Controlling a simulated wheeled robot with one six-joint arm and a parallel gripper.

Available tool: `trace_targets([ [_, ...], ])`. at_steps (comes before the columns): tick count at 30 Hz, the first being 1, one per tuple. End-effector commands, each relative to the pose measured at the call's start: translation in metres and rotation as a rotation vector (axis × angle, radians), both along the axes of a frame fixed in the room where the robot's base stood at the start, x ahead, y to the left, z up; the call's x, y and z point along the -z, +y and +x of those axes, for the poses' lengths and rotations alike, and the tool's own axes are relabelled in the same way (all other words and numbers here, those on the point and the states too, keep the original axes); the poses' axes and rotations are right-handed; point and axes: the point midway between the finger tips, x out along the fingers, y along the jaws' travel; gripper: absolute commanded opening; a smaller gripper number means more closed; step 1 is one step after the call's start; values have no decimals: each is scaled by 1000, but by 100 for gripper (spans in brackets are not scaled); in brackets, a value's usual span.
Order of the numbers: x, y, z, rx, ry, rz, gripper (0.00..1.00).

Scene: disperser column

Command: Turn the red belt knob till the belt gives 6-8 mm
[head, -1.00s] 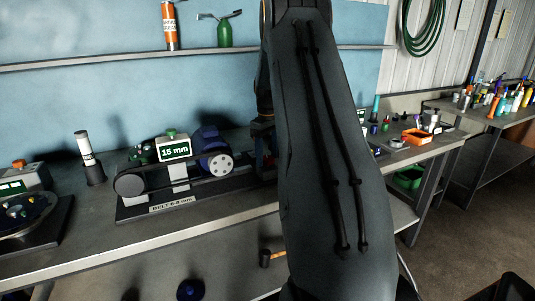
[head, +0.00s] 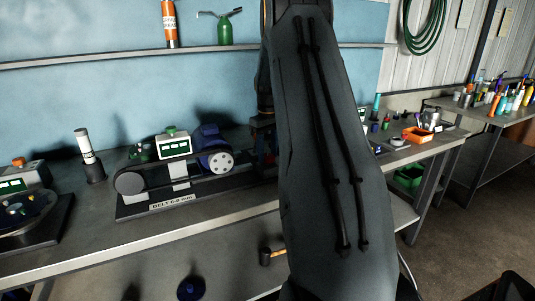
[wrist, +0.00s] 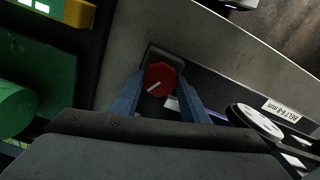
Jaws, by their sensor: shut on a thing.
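The red belt knob (wrist: 159,79), with a white pointer line on its face, sits between the two blue fingers of my gripper (wrist: 161,84) in the wrist view. My gripper is shut on it. The belt rig's base (head: 240,183) stands on the bench in the head view, with a dark wheel (head: 131,183), a blue motor with a pale pulley (head: 221,162) and a plate (head: 172,201) reading BELT 6-8 mm. The gauge display (head: 174,146) above the belt shows no legible figure. My arm hides the knob in the head view.
A dark post with a white top (head: 87,151) and another device (head: 30,208) stand on the bench at left. A shelf (head: 110,59) runs behind, holding an orange can (head: 170,24) and a green bottle (head: 225,33). An orange tray (head: 417,134) lies at right.

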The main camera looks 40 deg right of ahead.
Motion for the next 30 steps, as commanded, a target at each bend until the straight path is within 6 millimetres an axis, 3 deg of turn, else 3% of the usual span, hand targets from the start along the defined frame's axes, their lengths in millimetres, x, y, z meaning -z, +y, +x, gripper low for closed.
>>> trace_targets([
  [30, -1, 0, 1, 952, -2, 1, 18],
])
